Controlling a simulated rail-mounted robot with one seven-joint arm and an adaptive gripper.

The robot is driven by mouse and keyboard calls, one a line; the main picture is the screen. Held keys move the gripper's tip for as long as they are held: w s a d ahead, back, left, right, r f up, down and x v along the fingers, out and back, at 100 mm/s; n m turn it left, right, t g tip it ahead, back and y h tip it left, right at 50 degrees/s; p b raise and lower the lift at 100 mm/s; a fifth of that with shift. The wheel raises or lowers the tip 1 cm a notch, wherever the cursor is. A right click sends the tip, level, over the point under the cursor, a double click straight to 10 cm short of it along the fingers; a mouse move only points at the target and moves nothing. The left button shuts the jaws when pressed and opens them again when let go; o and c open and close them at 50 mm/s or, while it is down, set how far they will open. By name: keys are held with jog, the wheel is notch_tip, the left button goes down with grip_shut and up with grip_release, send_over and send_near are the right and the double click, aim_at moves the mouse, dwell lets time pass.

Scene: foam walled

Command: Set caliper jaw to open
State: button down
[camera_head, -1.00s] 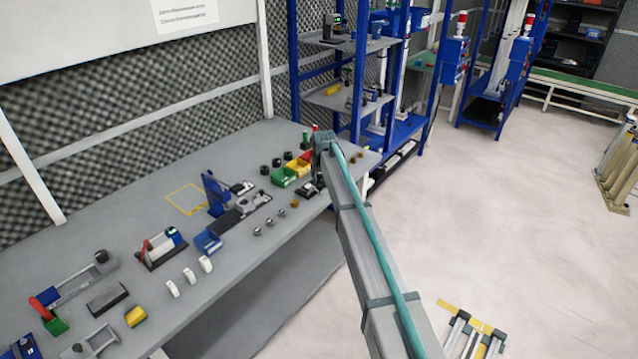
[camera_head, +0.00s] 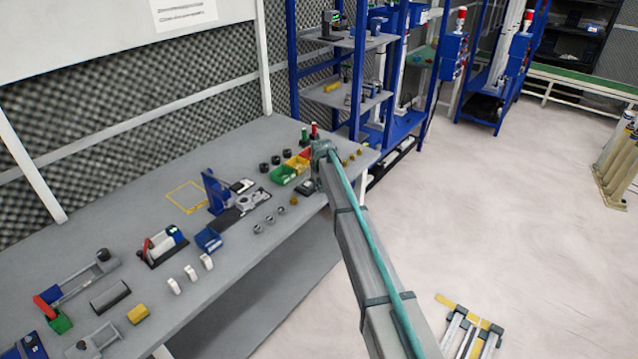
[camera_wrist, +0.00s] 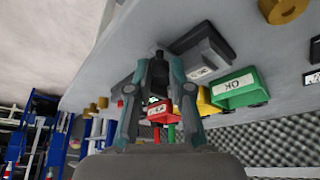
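My gripper (camera_wrist: 159,66) is at the far right end of the workbench in the head view, where my arm hides most of it. In the wrist view its two fingers stand apart, with a gap between them. A small dark piece shows between the fingertips; I cannot tell whether they touch it. A dark grey device (camera_wrist: 205,47) with a white label lies just right of the fingertips. In the head view a dark device (camera_head: 306,187) lies on the bench beside the gripper. I cannot make out for sure which item is the caliper, or its jaw.
Green (camera_head: 283,175), yellow and red bins stand behind the gripper on the grey bench (camera_head: 140,222). Several dark cylinders and small brass parts lie nearby. A blue press fixture (camera_head: 213,190) stands farther left. A blue shelf rack is behind.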

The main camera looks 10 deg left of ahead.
jog(key=w+d, duration=0.1)
jog(key=w, duration=0.1)
jog(key=w+d+b, duration=0.1)
jog(key=w, duration=0.1)
jog(key=shift+d+f, duration=0.1)
jog(key=shift+s, duration=0.1)
jog(key=c, duration=1.3)
grip_release()
jog(key=shift+d, duration=0.1)
jog(key=shift+c, duration=0.2)
jog(key=v, duration=1.2)
